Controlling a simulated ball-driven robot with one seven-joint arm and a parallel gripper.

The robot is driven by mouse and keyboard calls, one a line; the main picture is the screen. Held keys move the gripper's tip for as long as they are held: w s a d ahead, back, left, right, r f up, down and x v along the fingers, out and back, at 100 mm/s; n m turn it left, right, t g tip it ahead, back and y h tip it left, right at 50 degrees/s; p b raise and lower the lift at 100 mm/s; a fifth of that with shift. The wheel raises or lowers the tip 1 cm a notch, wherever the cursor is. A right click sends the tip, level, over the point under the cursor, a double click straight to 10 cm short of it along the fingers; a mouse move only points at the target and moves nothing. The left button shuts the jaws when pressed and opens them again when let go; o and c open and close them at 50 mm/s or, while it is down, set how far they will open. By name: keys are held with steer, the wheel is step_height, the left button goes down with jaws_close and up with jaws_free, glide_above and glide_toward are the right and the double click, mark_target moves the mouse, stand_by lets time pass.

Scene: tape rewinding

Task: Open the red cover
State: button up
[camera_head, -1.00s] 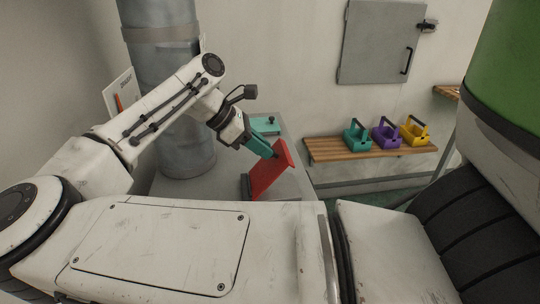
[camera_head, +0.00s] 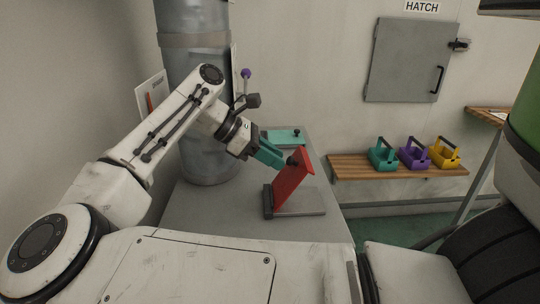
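The red cover (camera_head: 291,187) stands steeply tilted up from a dark hinge block (camera_head: 267,201) at the left end of a flat grey plate (camera_head: 300,213) on the grey table. A dark knob (camera_head: 292,160) sits near the cover's upper edge, on the side facing my gripper. My gripper (camera_head: 280,163), with teal fingers, comes from the upper left and its fingertips are at this knob. The fingers appear closed on it, though the far finger is mostly hidden.
A teal cover with a knob (camera_head: 282,138) lies flat behind the red one. A big metal pipe (camera_head: 203,100) rises at the back left. A wooden bench (camera_head: 350,168) at right holds teal, purple and yellow baskets. A closed hatch (camera_head: 408,62) is on the wall.

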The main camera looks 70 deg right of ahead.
steer(key=o, duration=0.4)
steer(key=shift+d, duration=0.1)
steer(key=shift+c, duration=0.2)
steer(key=shift+s, duration=0.1)
steer(key=shift+r, duration=0.2)
steer(key=s+a+r+b, duration=0.2)
steer(key=s+a+r, duration=0.5)
steer(key=s+r, duration=0.5)
steer(key=shift+r, duration=0.45)
steer(key=shift+c, duration=0.3)
